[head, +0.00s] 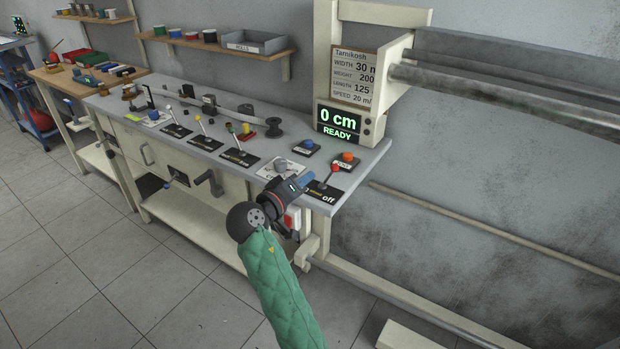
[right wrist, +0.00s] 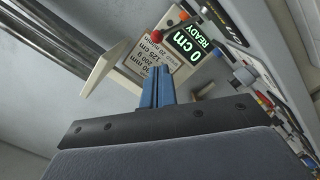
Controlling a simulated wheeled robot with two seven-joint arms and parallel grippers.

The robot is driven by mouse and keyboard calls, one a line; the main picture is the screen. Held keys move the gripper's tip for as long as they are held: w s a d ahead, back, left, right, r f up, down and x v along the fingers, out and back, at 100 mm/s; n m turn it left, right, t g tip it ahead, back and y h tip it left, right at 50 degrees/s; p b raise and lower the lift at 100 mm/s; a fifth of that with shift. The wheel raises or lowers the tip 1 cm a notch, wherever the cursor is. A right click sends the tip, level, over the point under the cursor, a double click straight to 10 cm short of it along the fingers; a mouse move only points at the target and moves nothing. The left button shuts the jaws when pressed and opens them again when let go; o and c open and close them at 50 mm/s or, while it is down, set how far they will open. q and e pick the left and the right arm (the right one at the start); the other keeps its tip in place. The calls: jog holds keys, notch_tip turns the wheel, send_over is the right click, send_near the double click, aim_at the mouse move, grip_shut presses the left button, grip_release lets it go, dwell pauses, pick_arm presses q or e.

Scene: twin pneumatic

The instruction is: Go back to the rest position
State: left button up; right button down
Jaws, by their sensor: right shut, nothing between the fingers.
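My right gripper (head: 306,180) is shut and empty, its blue fingers just left of the red-tipped lever (head: 334,170) near the right end of the machine's grey top. In the right wrist view its blue fingers (right wrist: 157,88) are pressed together with nothing between them. My right arm has a green quilted sleeve and comes in from the bottom of the head view. I cannot tell whether the fingers touch the lever. My left gripper does not show in either view.
The grey machine top (head: 205,146) carries several levers on black plates, a blue button (head: 308,144) and an orange-red button (head: 347,157). A display (head: 339,121) reads 0 cm READY. Horizontal metal bars (head: 480,88) stick out at the right. The tiled floor (head: 60,240) at left front is clear.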

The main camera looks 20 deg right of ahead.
dwell(0.4)
jog(key=s+a+f+n+g+y, duration=0.1)
jog(key=s+a+f+y, duration=0.3)
jog(key=f+y, duration=0.3)
jog(key=s+a+f+n+y, duration=0.1)
jog(key=s+a+f+y, duration=0.35)
jog(key=f+y, duration=0.2)
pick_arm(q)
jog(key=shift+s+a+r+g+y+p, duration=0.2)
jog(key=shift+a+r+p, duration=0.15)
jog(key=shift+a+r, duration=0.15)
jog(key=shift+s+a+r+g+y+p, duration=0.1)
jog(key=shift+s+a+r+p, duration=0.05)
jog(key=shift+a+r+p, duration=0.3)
pick_arm(e)
jog(key=s+f+g+y, duration=0.1)
jog(key=s+f+g, duration=0.1)
jog(key=s+f, duration=0.3)
jog(key=s+d+f+g, duration=0.1)
jog(key=s+f, duration=0.5)
jog(key=s, duration=0.8)
jog(key=s+f+g+y, duration=0.1)
jog(key=s+f+g, duration=0.2)
jog(key=s+f, duration=0.3)
jog(key=s, duration=0.4)
jog(key=shift+s+d+f+n+g+y, duration=0.2)
jog(key=shift+s+d+n+g+y, duration=0.1)
jog(key=shift+d+n+y, duration=0.1)
